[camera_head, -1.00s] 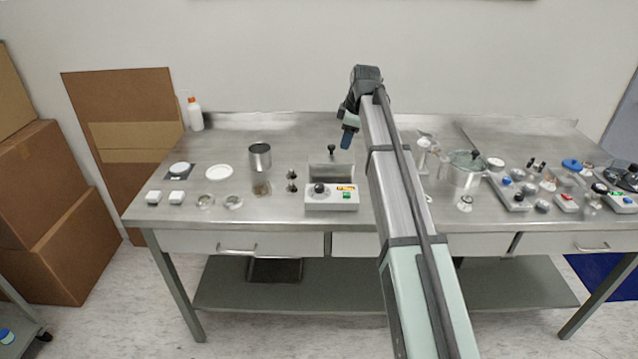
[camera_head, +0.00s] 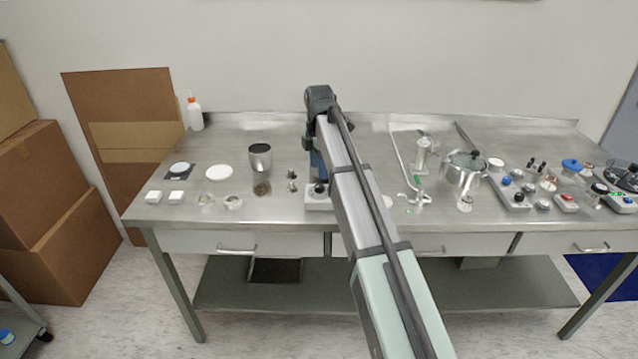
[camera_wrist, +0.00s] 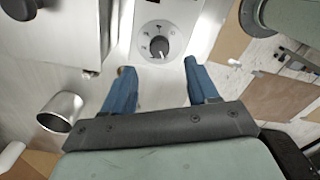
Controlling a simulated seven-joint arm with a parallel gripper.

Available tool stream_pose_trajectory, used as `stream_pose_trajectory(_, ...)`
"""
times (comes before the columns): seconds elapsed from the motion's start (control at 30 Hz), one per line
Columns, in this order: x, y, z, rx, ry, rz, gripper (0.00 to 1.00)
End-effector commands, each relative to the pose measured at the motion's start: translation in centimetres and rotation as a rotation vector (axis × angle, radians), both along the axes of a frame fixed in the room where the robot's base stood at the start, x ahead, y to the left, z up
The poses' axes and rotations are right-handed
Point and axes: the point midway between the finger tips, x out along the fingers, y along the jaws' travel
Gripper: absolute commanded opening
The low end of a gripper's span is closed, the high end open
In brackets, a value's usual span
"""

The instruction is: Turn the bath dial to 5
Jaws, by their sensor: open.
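The bath's dial (camera_wrist: 158,46) is a dark round knob on a white disc with marks around it, on a pale panel. A light pointer line on it points toward the lower right of the wrist view; the numbers are too small to read. In the head view the white control box (camera_head: 318,204) shows only in part, behind my arm, with the dark dial (camera_head: 319,188) on top. My gripper (camera_wrist: 157,74) is open and empty. Its two blue fingers stand either side of the dial in the picture, apart from it. In the head view the fingers (camera_head: 317,165) are mostly hidden by my arm.
A steel box (camera_wrist: 50,38) fills the wrist view's upper left. A lidded pot (camera_head: 462,170) and glassware stand to the right. Free table lies behind.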

Motion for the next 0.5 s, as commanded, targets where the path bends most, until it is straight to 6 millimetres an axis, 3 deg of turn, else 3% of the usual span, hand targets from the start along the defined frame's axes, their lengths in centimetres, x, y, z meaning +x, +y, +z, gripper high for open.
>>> stream_pose_trajectory(0.2, -0.1, 0.0, -3.7, 0.001, 0.001, -0.001, 0.59)
stream_pose_trajectory(0.5, 0.0, 0.0, -6.3, 0.000, -0.001, -0.001, 0.59)
